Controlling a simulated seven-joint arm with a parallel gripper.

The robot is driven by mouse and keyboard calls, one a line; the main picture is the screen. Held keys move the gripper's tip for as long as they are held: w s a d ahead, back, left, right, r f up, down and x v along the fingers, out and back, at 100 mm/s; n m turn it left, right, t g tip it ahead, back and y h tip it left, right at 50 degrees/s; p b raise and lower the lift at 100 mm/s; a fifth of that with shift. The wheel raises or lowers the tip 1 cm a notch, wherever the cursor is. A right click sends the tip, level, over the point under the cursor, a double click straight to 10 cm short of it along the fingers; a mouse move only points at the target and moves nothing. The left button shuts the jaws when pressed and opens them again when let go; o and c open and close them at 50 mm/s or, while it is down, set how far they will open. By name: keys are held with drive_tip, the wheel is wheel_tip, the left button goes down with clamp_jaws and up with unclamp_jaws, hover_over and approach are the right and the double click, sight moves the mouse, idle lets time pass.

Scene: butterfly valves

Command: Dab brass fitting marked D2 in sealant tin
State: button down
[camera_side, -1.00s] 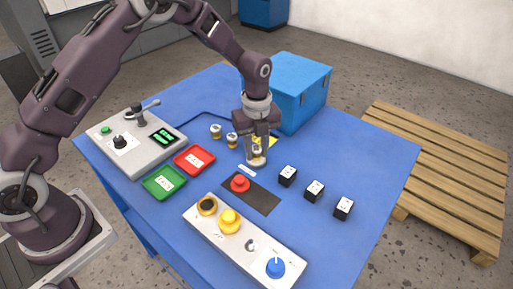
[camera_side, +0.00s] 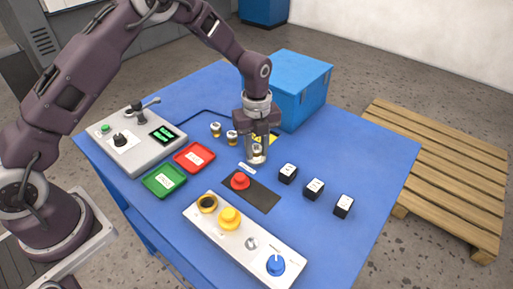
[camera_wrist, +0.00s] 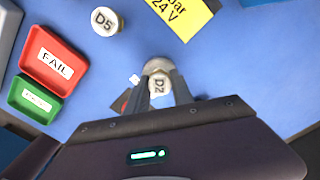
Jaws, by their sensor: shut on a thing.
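My gripper (camera_side: 257,158) is shut on the brass fitting D2 (camera_wrist: 158,86), whose pale top cap faces the wrist camera with the D2 label readable. In the side view the fitting (camera_side: 257,153) is partly hidden between the fingers, above the blue table. A rounded metallic shape (camera_wrist: 157,66) shows just beyond the cap in the wrist view. I cannot tell if it is the fitting's lower body or a tin under it. No sealant tin is clearly identifiable. Fitting D5 (camera_wrist: 105,21) stands apart on the table.
Red FAIL tray (camera_side: 194,157) and green tray (camera_side: 164,181) lie left. A red button on a dark plate (camera_side: 262,197), a control panel (camera_side: 265,247) and several black blocks (camera_side: 288,173) stand in front. A blue box (camera_side: 302,85) and yellow sign (camera_wrist: 185,14) are behind.

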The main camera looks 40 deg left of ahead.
sight(257, 148)
idle(0.3)
drive_tip(key=shift+r, duration=3.45)
